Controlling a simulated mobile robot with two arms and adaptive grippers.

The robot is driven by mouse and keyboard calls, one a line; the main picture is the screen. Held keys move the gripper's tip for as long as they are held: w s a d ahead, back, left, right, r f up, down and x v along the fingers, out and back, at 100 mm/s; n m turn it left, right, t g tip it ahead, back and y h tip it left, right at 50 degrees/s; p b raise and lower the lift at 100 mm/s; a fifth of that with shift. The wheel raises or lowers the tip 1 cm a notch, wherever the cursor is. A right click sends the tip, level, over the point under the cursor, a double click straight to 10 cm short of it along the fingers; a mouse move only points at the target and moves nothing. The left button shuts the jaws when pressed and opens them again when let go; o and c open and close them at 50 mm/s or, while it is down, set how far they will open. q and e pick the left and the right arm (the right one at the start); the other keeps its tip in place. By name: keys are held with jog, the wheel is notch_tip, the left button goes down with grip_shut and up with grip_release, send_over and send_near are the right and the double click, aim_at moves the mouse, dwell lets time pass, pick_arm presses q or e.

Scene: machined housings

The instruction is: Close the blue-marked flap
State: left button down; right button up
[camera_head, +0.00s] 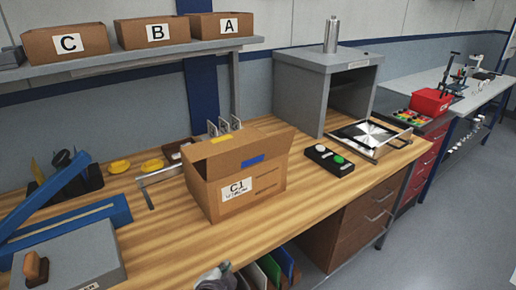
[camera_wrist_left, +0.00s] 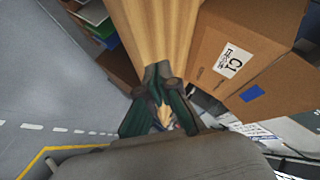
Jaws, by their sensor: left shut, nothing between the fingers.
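The cardboard box (camera_head: 228,199) marked C1 stands on the wooden bench; it also shows at the right of the left wrist view (camera_wrist_left: 262,24). The blue-marked flap (camera_head: 231,161) runs along the top edge above the label and is open, raised from that edge. Its blue mark shows in the left wrist view, on the flap (camera_wrist_left: 272,88). My left gripper (camera_head: 217,271) is at the bottom of the head view, in front of the bench edge and apart from the box. In the left wrist view, its fingers (camera_wrist_left: 158,72) are shut and empty, left of the box. My right gripper is not in view.
A button box (camera_head: 329,159) and a grey machine housing (camera_head: 325,90) stand right of the box. A metal bracket (camera_head: 160,174) and a blue lever device (camera_head: 62,215) are on the left. Coloured folders (camera_head: 270,268) stand under the bench edge.

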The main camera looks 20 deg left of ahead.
aim_at(261, 142)
pick_arm(q)
jog(key=w+d+r+m+t, duration=0.35)
jog(key=w+r+m, duration=0.2)
jog(key=r, duration=0.35)
jog(key=w+d+r+m+t, duration=0.2)
jog(key=w+r+m+t, duration=0.35)
jog(key=r, duration=0.35)
jog(key=shift+n+g, duration=0.3)
jog(key=p+x, duration=0.1)
jog(key=x, duration=0.3)
jog(key=a+p+x, duration=0.1)
jog(key=x, duration=0.3)
jog(key=a+p+x, duration=0.1)
jog(key=p+x, duration=0.1)
jog(key=x, duration=0.2)
jog(key=shift+a+r, duration=0.2)
jog(key=shift+r, duration=0.15)
jog(key=shift+w+a, duration=0.15)
jog(key=shift+a, duration=0.1)
jog(key=shift+w, duration=0.1)
